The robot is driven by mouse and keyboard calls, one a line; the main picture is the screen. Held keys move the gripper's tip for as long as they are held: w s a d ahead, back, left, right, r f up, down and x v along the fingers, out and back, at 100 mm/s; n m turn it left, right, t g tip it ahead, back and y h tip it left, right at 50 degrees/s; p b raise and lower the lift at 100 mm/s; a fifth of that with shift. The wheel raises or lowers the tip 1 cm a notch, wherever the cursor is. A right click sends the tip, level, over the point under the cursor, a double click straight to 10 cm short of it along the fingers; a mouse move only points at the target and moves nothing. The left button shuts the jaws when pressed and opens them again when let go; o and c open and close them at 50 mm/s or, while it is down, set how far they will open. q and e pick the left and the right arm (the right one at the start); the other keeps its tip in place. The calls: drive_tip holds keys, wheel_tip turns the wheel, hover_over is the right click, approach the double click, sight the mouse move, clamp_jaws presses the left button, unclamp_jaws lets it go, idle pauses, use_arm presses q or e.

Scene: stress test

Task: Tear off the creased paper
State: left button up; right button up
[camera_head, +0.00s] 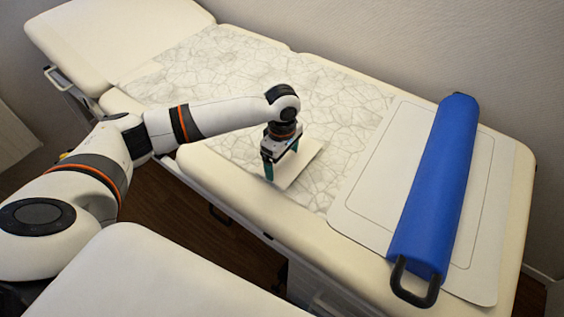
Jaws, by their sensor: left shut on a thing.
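The creased paper (240,70) lies along the middle of a cream examination couch (140,35) and shows a web of crease lines. My left gripper (280,168) reaches in from the left and points down at the near part of the paper. It is shut on a plain pale piece (304,163), which looks like a flap or sheet edge at the paper's near side. I cannot tell whether this piece is joined to the creased paper. My right gripper is not in view.
A blue roll (437,190) with a black handle (415,283) lies across a pale flat panel (365,185) at the couch's right end. A cream padded surface (150,275) is at the lower left. Walls stand behind the couch.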

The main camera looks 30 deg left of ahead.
use_arm(q)
wheel_tip(320, 180, up, 9)
drive_tip(key=p, duration=0.2)
wheel_tip(320, 180, up, 6)
drive_tip(key=p, duration=0.9)
hover_over(282, 162)
drive_tip(key=shift+s+f, duration=0.1)
drive_tip(key=shift+f, duration=0.15)
